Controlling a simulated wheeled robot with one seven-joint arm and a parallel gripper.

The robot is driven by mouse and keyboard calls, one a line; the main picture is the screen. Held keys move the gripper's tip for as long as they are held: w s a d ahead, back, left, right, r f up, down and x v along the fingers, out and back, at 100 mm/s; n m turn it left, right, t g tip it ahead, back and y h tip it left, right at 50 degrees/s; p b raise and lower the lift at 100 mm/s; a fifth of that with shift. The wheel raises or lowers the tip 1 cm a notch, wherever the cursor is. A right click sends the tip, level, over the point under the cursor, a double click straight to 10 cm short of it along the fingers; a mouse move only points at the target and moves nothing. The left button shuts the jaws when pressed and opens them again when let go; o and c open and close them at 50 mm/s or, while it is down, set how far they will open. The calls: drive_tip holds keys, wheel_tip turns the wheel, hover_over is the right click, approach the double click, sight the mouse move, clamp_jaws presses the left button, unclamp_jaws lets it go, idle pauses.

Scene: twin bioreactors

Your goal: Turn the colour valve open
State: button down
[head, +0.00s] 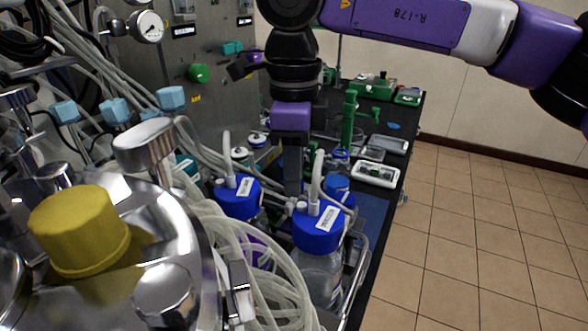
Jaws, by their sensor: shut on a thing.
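My gripper (292,190) points straight down from the purple wrist block, between two blue-capped bottles. Its fingers look close together. Their tips are hidden low among the bottle caps and tubes, and so is the thing they are shut on. I cannot make out the colour valve for certain. On the grey steel panel there are a green knob (199,73), a teal knob (232,47) and a purple knob (254,57), all left of my gripper. Light blue knobs (171,97) stand in a row further left.
Blue-capped bottles (318,229) (238,198) with tubes stand close around my gripper. A steel vessel with a yellow cap (79,229) and coiled tubing (265,280) fill the lower left. A black bench (412,112) holds green equipment. The tiled floor (480,240) at right is clear.

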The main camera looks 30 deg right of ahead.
drive_tip(key=n, duration=0.4)
drive_tip(key=shift+n+p, duration=0.3)
drive_tip(key=shift+p, duration=0.05)
drive_tip(key=shift+n+p, duration=0.3)
drive_tip(key=shift+n, duration=2)
drive_tip(key=c, duration=1.1)
unclamp_jaws()
wheel_tip(320, 180, up, 8)
drive_tip(key=shift+f, duration=0.1)
